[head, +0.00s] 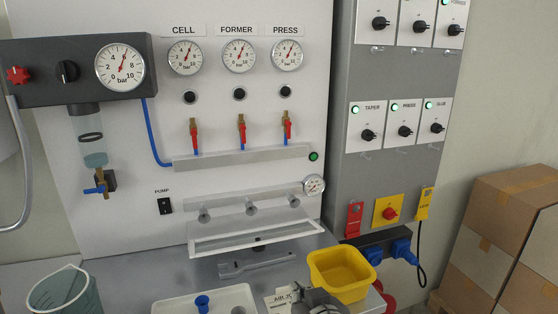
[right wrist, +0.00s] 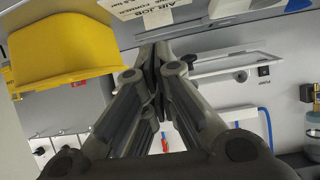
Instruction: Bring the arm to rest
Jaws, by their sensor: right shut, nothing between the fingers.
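My right gripper (head: 312,300) shows at the bottom edge of the head view, dark grey, in front of the panel's bench and just left of the yellow bin. In the right wrist view its fingers (right wrist: 154,58) are together, with nothing between them. Most of my right arm is hidden below the head view's edge. My left gripper is in neither view.
The yellow bin (head: 341,283) stands close beside the right gripper; it also shows in the right wrist view (right wrist: 70,50). A paper card (head: 282,300), a wrench (head: 256,265), a white tray (head: 190,306) and a grey bucket (head: 62,295) are nearby. Cardboard boxes (head: 505,235) stand at right.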

